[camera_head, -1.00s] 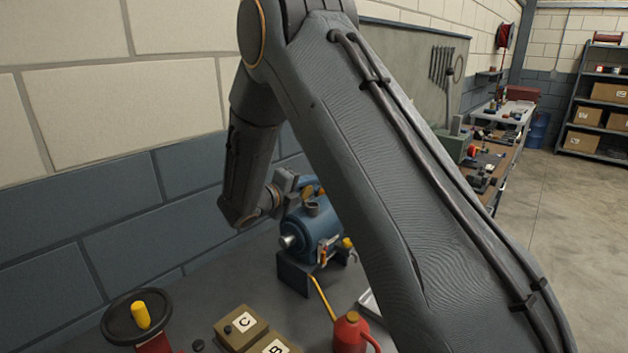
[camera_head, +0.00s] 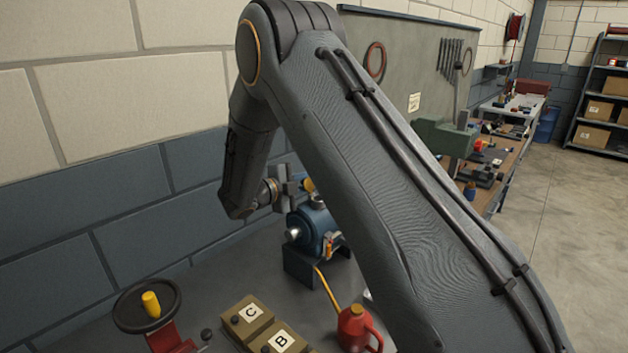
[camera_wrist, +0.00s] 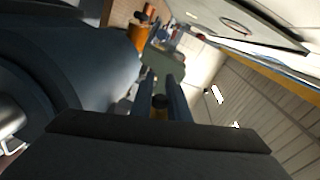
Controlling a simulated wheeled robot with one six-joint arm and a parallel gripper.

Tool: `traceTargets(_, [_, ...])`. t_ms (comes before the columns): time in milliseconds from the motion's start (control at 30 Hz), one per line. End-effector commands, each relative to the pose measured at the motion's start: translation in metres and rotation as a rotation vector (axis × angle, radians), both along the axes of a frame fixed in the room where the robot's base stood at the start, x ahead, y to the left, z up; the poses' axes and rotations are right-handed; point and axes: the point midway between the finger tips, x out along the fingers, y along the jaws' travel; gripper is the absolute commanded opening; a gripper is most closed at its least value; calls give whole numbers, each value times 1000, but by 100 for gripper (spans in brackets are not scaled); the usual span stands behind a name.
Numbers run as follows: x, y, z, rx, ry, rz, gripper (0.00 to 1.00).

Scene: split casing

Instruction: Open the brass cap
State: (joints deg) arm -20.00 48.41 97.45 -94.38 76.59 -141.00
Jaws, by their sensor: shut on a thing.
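The blue rounded casing (camera_head: 316,226) stands on a dark stand on the bench in the head view, partly behind my arm. It fills the left of the wrist view (camera_wrist: 95,60). My gripper (camera_head: 294,186) is beside and above the casing's top. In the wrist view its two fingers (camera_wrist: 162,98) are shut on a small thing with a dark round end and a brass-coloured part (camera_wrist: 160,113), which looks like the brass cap. A brass-coloured spot (camera_head: 309,185) shows at the fingertips in the head view. I cannot tell whether the cap still touches the casing.
A red can (camera_head: 356,329) with a yellow spout stands in front of the casing. Tan blocks (camera_head: 250,318) marked C and B and a black handwheel (camera_head: 130,312) with a yellow knob are at the front left. A brick wall (camera_head: 130,215) rises behind the bench.

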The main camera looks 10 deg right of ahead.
Motion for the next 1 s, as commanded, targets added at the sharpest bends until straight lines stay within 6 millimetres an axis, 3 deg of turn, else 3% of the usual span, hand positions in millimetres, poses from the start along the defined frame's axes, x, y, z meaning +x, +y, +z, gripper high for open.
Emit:
traceTargets(333, [0,0,0,-1,2,1,0])
traceTargets(367, [0,0,0,-1,2,1,17])
traceTargets(467, [0,0,0,-1,2,1,34])
traceTargets(1000, [-1,-1,1,24,-37,-1,34])
